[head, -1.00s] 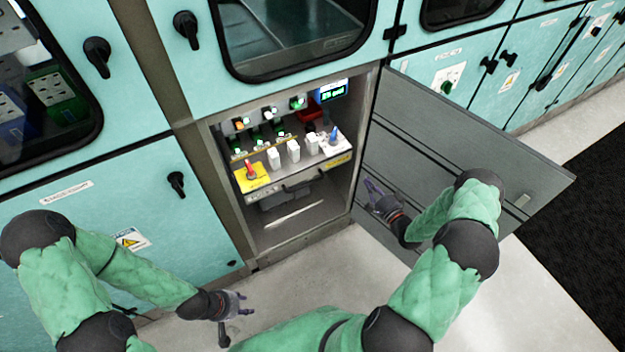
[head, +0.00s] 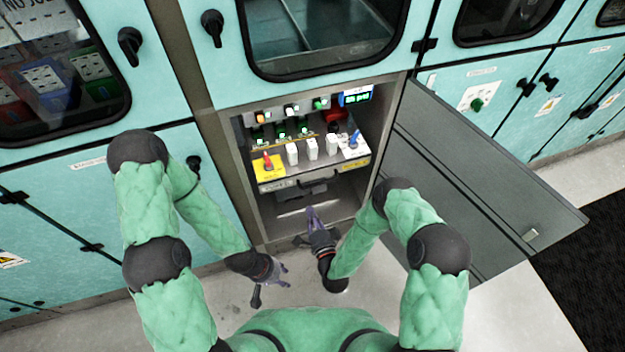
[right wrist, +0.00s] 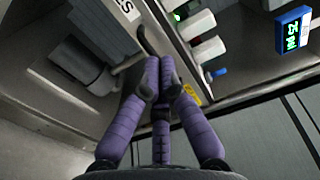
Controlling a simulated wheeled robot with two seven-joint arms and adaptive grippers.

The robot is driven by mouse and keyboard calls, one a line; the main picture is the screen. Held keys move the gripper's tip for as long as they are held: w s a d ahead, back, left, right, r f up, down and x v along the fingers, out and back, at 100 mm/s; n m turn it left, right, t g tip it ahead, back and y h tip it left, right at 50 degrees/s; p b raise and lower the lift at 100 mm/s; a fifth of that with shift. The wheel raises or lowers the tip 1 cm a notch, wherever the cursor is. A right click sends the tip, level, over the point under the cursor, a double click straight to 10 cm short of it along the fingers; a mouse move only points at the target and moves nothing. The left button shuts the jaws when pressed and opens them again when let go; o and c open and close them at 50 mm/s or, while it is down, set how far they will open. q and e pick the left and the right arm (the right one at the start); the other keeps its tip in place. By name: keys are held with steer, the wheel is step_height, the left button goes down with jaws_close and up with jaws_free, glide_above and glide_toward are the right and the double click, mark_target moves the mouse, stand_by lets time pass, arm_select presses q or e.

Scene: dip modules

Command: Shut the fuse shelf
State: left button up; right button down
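The fuse shelf (head: 299,181) is pulled out of the open cabinet compartment. It carries a yellow block with a red part, several white fuse modules and a white block with a blue part. A dark handle (head: 319,180) is on its front; it also shows in the right wrist view (right wrist: 146,42). My right gripper (head: 312,211) is below and in front of the shelf. Its fingers (right wrist: 158,68) come together with nothing seen between them; contact with the shelf front is unclear. My left gripper (head: 282,274) is lower, near the floor, open and empty.
The grey compartment door (head: 470,185) stands wide open to the right, beside my right arm. Small green-lit modules (head: 300,130) and a display (head: 357,96) sit behind the shelf. Teal cabinets flank the compartment. The pale floor in front is clear.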

arm_select(q)
step_height(320, 180, down, 4)
steer(key=b, duration=0.3)
steer(key=shift+d+r+b, duration=0.15)
steer(key=shift+r+b, duration=0.05)
steer(key=shift+b, duration=0.1)
arm_select(e)
glide_toward(296, 175)
steer(key=x, duration=0.7)
